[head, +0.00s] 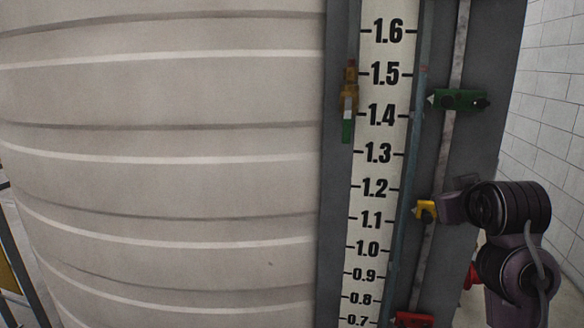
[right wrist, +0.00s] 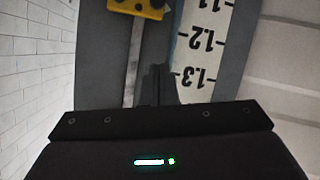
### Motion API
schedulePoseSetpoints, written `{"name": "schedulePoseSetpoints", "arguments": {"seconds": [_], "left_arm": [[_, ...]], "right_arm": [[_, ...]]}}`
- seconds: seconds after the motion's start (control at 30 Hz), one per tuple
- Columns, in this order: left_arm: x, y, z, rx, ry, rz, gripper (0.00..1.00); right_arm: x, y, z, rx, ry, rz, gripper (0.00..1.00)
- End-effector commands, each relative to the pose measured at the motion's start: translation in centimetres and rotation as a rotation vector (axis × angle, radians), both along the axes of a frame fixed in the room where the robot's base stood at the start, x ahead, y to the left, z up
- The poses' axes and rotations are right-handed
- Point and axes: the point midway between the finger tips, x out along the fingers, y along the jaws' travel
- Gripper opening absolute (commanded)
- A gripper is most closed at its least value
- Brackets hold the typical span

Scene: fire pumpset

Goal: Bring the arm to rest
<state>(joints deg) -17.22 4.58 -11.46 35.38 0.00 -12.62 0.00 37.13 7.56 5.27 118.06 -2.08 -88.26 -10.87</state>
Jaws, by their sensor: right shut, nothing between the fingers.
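My right arm (head: 512,207) comes in at the lower right of the head view. Its gripper (head: 453,207) reaches left toward the gauge board, beside the yellow pointer (head: 427,210), at about the height of the 1.1 mark. In the right wrist view the gripper's fingers (right wrist: 158,86) are dark and shut, with nothing between them. The yellow pointer (right wrist: 138,8) shows at the top edge there, apart from the fingertips in the picture. My left gripper is in neither view.
A large ribbed pale tank (head: 170,150) fills the left. The white numbered scale (head: 376,155) stands on a dark board. A green pointer (head: 460,100) is above my gripper and a red pointer (head: 413,319) below. A tiled wall (head: 545,110) is at right.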

Motion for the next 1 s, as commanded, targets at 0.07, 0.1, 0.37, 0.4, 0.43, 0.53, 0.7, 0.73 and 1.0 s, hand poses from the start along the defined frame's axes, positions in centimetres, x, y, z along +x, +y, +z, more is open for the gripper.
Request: {"name": "schedulePoseSetpoints", "arguments": {"seconds": [0.07,0.1,0.37,0.4,0.43,0.53,0.7,0.73,1.0], "left_arm": [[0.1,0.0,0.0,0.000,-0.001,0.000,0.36],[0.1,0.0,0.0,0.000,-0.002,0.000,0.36],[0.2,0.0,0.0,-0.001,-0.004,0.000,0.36],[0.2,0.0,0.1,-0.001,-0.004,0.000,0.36],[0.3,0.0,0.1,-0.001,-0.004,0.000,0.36],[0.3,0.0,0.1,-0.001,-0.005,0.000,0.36],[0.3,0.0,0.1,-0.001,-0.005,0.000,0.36],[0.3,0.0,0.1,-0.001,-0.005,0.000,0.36],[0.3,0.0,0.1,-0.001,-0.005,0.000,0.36]], "right_arm": [[-1.2,1.3,-6.2,0.003,0.102,0.013,0.00],[-1.9,1.9,-8.9,0.007,0.148,0.020,0.00],[-10.4,6.0,-24.4,0.051,0.449,0.060,0.00],[-12.1,6.6,-26.3,0.060,0.492,0.065,0.00],[-13.3,7.0,-27.5,0.067,0.522,0.069,0.00],[-16.9,8.1,-30.6,0.089,0.609,0.077,0.00],[-21.7,9.4,-33.9,0.120,0.719,0.086,0.00],[-22.5,9.6,-34.3,0.125,0.736,0.087,0.00],[-28.7,11.1,-37.1,0.169,0.869,0.091,0.00]]}}
